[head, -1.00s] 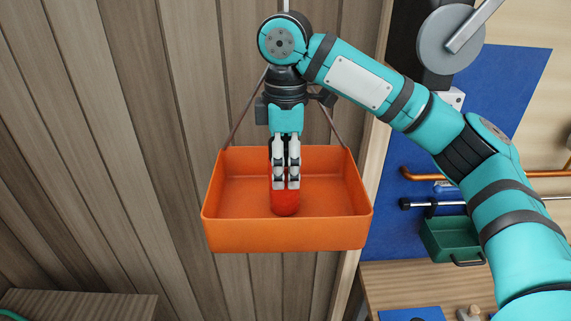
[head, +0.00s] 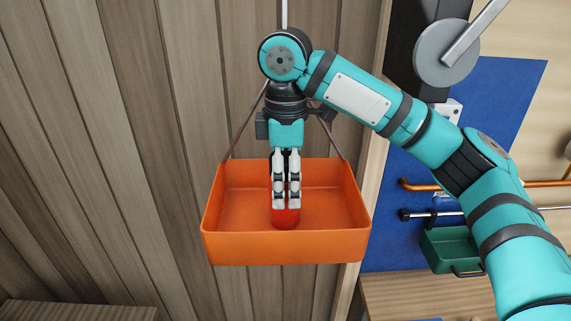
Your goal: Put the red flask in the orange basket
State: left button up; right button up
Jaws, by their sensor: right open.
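The orange basket (head: 226,247) hangs in the middle of the head view against the wooden wall, its open top facing me. My right gripper (head: 287,207) points down into the basket, its fingers inside the basket's outline. The red flask (head: 286,219) shows as a rounded red end just below the fingertips, inside the basket's outline. The rest of the flask is hidden behind the fingers. The gripper is open, with its fingers still close around the flask. I cannot tell whether the flask touches the basket floor. My left gripper is not in view.
Two thin brown straps (head: 245,122) rise from the basket's back corners past my wrist. To the right are a blue panel (head: 392,236), a copper-coloured bar (head: 420,186) and a green bin (head: 446,250). A wooden surface (head: 395,294) lies below them.

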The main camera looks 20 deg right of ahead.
notch_tip(320, 180, up, 12)
dwell(0.4)
dwell(0.5)
